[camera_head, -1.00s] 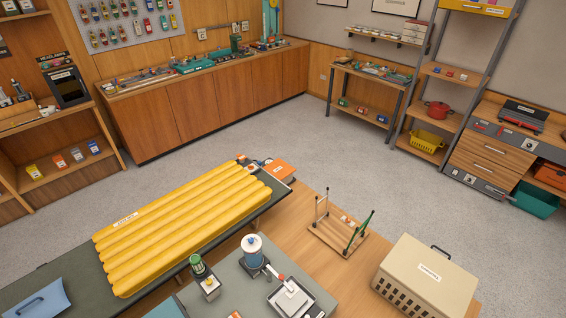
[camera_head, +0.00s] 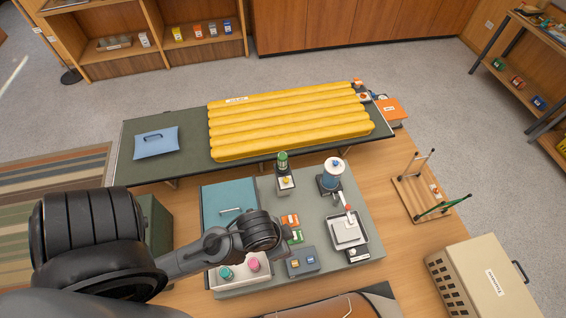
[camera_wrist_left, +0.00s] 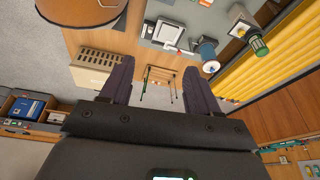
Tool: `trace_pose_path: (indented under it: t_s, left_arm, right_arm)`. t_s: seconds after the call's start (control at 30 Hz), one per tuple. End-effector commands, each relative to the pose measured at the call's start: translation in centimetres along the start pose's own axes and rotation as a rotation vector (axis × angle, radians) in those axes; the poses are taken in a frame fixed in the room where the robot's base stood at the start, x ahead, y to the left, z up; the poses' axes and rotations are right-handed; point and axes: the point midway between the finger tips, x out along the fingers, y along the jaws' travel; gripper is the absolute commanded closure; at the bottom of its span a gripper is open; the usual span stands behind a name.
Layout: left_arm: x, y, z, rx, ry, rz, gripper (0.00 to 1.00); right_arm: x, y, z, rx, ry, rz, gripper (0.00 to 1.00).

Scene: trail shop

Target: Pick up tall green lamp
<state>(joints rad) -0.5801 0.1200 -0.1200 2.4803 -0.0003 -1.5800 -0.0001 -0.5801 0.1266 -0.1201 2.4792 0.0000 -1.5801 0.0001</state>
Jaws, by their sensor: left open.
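A tall lamp with a green top (camera_head: 283,162) stands upright on the grey mat, at the mat's far edge near the yellow air mattress. It also shows in the left wrist view (camera_wrist_left: 257,42), at the upper right, with a green cap and light base. My left arm reaches in from the left in the head view, its end over the near side of the mat, short of the lamp. In the left wrist view my left gripper (camera_wrist_left: 158,90) is open and empty, its two dark fingers wide apart. The lamp lies outside the fingers. My right gripper is not in view.
A blue lamp (camera_head: 333,172) stands right of the green one. The yellow mattress (camera_head: 290,122) lies behind. A small scale-like device (camera_head: 347,230), small boxes (camera_head: 290,219) and a white tray (camera_head: 225,283) occupy the mat. A beige crate (camera_head: 480,280) stands at right.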

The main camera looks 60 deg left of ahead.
Motion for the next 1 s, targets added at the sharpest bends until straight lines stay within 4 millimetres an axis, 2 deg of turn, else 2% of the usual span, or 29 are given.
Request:
trace_pose_path:
  t_s: [0.27,0.4,0.43,0.77,0.87,1.0]
  left_arm:
    - [0.0,0.0,0.0,0.0,0.0,0.0,0.37]
    - [0.0,0.0,0.0,0.0,0.0,0.0,0.16]
    - [0.0,0.0,0.0,0.0,0.0,0.0,0.14]
    - [0.03,-0.01,0.0,0.018,-0.001,0.0,0.14]
    - [0.02,-0.01,-0.12,0.088,0.006,0.0,0.14]
    - [0.19,-0.19,-0.91,0.28,0.048,-0.008,0.14]
  right_arm:
    - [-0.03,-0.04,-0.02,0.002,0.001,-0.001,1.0]
    - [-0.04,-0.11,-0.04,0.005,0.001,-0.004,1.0]
    - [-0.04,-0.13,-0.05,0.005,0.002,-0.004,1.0]
    - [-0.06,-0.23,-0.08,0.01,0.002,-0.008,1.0]
    - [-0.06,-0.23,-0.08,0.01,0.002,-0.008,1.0]
    - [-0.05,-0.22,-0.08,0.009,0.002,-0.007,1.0]
